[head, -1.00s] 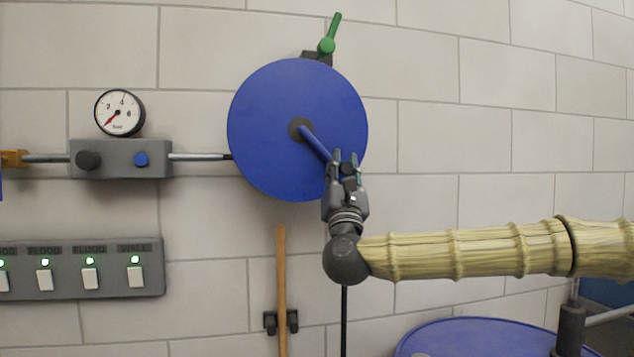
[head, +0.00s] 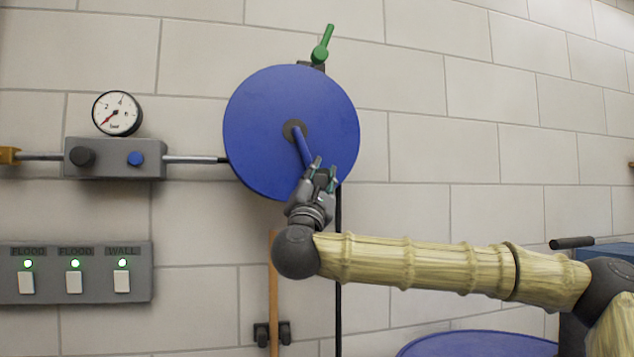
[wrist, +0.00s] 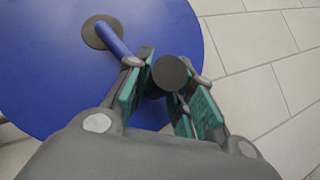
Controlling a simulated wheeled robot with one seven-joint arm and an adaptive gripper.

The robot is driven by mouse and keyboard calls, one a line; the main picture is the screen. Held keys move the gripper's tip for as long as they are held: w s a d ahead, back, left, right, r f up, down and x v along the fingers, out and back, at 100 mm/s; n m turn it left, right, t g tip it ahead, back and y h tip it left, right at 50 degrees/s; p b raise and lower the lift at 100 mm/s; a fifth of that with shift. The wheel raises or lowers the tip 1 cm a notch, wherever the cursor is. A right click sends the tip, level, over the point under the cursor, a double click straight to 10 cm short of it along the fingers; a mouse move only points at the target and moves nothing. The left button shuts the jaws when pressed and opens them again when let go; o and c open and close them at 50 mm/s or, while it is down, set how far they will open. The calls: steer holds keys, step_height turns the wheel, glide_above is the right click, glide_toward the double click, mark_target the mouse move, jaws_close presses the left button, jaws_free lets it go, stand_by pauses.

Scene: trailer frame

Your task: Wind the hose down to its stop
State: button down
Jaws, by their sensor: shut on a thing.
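A round blue hose reel (head: 262,112) is mounted on the tiled wall. Its blue crank arm (head: 303,150) runs from the dark hub down and slightly right. My gripper (head: 322,176) is at the crank's outer end, near the reel's lower right edge. In the wrist view, the teal-padded fingers of my gripper (wrist: 165,97) are shut around the dark crank knob (wrist: 171,73), whose round end shows between them. The dark hose (head: 338,260) hangs straight down below the reel's right side; its lower end is out of view. A green lever (head: 322,46) stands above the reel.
Left of the reel are a pressure gauge (head: 117,113), a grey valve block (head: 115,158) and a switch panel (head: 82,272) with green lights. A wooden handle (head: 273,300) hangs below. A blue drum top (head: 480,345) is at the bottom right.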

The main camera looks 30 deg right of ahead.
steer(key=shift+a, duration=0.1)
stand_by(0.3)
steer(key=c, duration=1.5)
jaws_free()
steer(key=shift+o, duration=1.3)
steer(key=shift+w+a, duration=0.15)
steer(key=shift+a, duration=0.05)
steer(key=shift+d, duration=0.25)
steer(key=v, duration=1.2)
steer(key=shift+a, duration=0.15)
